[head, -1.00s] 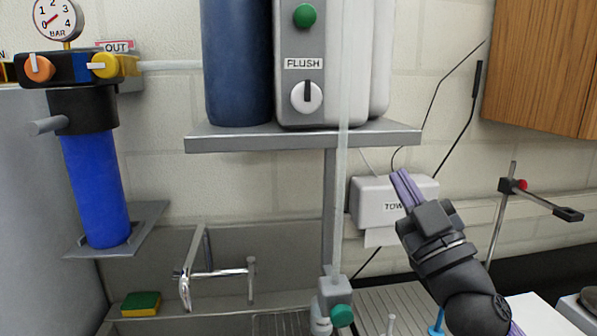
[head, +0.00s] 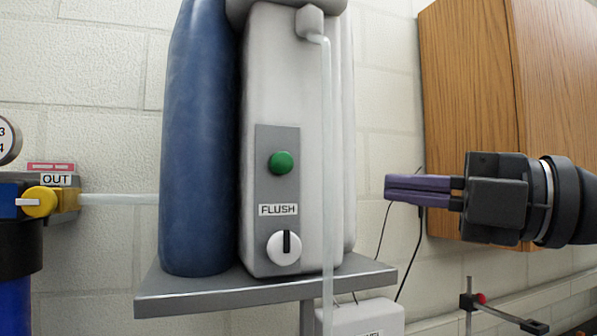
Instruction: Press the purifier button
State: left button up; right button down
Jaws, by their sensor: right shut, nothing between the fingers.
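The purifier (head: 298,140) is a white upright unit on a grey wall shelf. A grey panel on its front carries a round green button (head: 281,163), a FLUSH label below it, and a white knob (head: 284,248) with a black pointer. My right gripper (head: 388,188) is to the right of the purifier, its purple fingers shut together and pointing left at a height slightly below the button. It is empty and apart from the purifier. My left gripper is not in view.
A clear vertical tube (head: 327,180) runs down the purifier's front, between the button and my right gripper. A blue tank (head: 200,140) stands left of the purifier on the shelf (head: 200,292). A wooden cabinet (head: 465,90) is behind my right gripper. A towel box (head: 365,318) hangs below.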

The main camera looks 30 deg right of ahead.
aim_at(281, 163)
jog(key=p+x, duration=0.3)
jog(key=x, duration=0.1)
jog(key=w+d+p+x, duration=0.1)
jog(key=p+x, duration=0.2)
jog(key=x, duration=0.1)
jog(key=d+p+x, duration=0.1)
jog(key=p+x, duration=0.2)
jog(key=x, duration=0.1)
jog(key=shift+w+d+r+p, duration=0.15)
jog(key=shift+w+r+p, duration=0.1)
jog(key=shift+p, duration=0.1)
jog(key=shift+f, duration=0.15)
jog(key=shift+w, duration=0.1)
